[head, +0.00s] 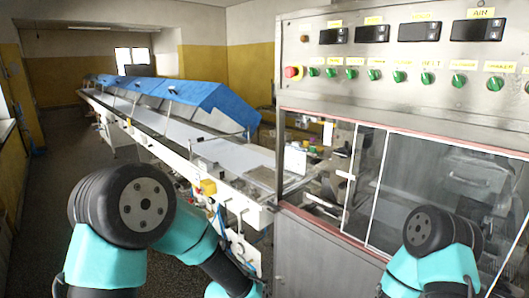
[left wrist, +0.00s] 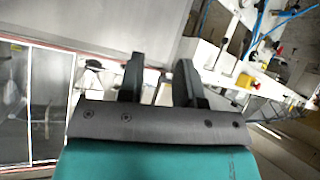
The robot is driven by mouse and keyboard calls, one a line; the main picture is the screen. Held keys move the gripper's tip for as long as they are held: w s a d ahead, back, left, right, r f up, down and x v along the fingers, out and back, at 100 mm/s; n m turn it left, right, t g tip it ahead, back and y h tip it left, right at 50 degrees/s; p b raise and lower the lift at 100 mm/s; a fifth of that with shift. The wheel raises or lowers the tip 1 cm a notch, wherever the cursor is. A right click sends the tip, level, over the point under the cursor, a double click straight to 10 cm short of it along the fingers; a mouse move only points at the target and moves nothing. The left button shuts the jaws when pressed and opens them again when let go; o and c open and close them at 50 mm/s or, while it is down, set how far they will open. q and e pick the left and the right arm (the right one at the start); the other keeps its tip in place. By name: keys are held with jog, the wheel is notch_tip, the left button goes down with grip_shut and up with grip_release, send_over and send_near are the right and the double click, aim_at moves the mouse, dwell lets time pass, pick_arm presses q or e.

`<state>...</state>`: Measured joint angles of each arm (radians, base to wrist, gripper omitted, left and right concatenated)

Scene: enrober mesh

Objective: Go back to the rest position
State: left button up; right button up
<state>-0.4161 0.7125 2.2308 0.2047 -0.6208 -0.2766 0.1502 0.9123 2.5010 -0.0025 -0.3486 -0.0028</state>
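My left gripper (left wrist: 159,72) shows in the left wrist view with its two dark fingers apart and nothing between them. In that view it is in front of a plain grey metal surface and touches nothing that I can see. In the head view my left arm is bent at the lower left, and its gripper is out of the frame. My right arm is bent at the lower right, and its gripper is in neither view.
A steel machine cabinet (head: 315,245) with clear doors (head: 425,180) and a control panel (head: 400,55) stands at the right. A long conveyor (head: 185,130) with blue covers (head: 208,100) runs back to the left. The floor (head: 50,190) left of it is clear.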

pick_arm(q)
jog(key=s+a+f+n+g+y, duration=0.1)
jog(key=s+a+f+g, duration=0.1)
jog(key=s+a+f, duration=0.35)
jog(key=s+a+f+n+g+y, duration=0.1)
jog(key=s+a+f+n+g, duration=0.15)
jog(key=a+f, duration=0.5)
jog(key=s+a+f+n+g, duration=0.1)
jog(key=s+a+f+g, duration=0.1)
jog(key=s, duration=0.5)
jog(key=s+a+f+n+g, duration=0.1)
jog(key=s+a+f+g, duration=0.1)
jog(key=s+a+f, duration=0.3)
notch_tip(320, 180, down, 2)
jog(key=shift+s+a+f, duration=0.1)
jog(key=shift+s+a, duration=0.1)
jog(key=shift+s, duration=0.65)
